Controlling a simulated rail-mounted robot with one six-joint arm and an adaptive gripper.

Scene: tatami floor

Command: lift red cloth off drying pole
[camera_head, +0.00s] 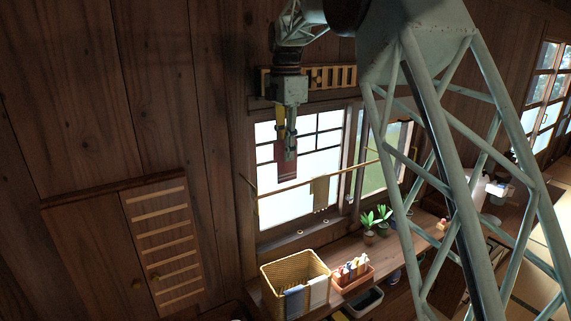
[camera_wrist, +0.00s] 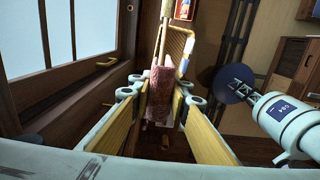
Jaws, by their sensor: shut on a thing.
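A red cloth (camera_head: 286,170) hangs from my gripper (camera_head: 289,148) in front of the bright window in the head view. In the wrist view the cloth (camera_wrist: 159,88) sits between the yellow-padded fingers of my gripper (camera_wrist: 161,98), which is shut on it. The wooden drying pole (camera_head: 300,184) runs slantwise across the window. In the head view the cloth's lower end shows just above the pole's line; I cannot tell their gap in depth. Part of the cloth is hidden behind the fingers.
An olive cloth (camera_head: 320,192) hangs on the pole to the right. Below, a counter holds a wicker basket (camera_head: 292,268) with cloths over its rim, a box of bottles (camera_head: 352,274) and potted plants (camera_head: 376,222).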

